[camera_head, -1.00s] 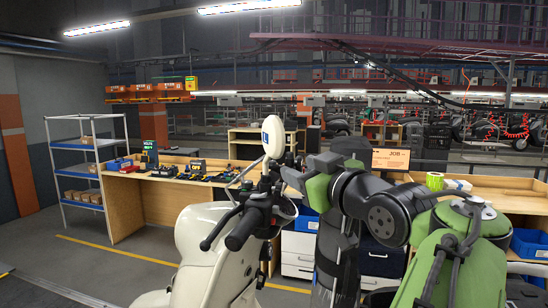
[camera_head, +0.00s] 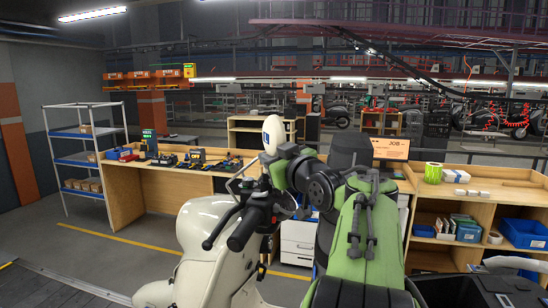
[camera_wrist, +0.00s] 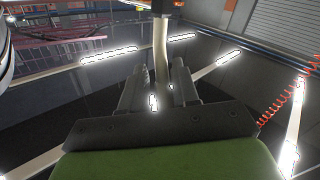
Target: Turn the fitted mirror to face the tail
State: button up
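The fitted mirror (camera_head: 270,134) is a pale upright oval with a small blue mark, above the handlebar (camera_head: 243,228) of a cream scooter (camera_head: 197,250) in the head view. My gripper (camera_head: 284,152) is right beside the mirror and overlaps its lower right edge in that view. I cannot tell whether they touch.
A wooden workbench (camera_head: 165,195) with tools stands behind the scooter. A shelf rack (camera_head: 85,160) is at left. Clear floor lies left of the scooter.

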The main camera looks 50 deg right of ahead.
grip_shut()
jog(key=shift+w+a+f+m+g+h+b, duration=0.15)
jog(key=shift+a+m+g+h+b, duration=0.15)
jog(key=shift+h+b, duration=0.25)
jog(key=shift+w+a+m+g+h+b, duration=0.1)
jog(key=shift+w+m+g+h+b, duration=0.1)
jog(key=shift+m+h+b, duration=0.35)
jog(key=shift+s+d, duration=0.1)
jog(key=shift+w+a+m+g+h+b, duration=0.2)
jog(key=shift+m+g+h+b, duration=0.15)
jog(key=shift+m+h+b, duration=0.15)
jog(key=shift+w+a+m+g+h+b, duration=0.1)
jog(key=shift+a+m+g+h+b, duration=0.1)
jog(key=shift+m+g+h+b, duration=0.3)
jog(key=shift+d+h, duration=0.1)
jog(key=shift+h, duration=0.2)
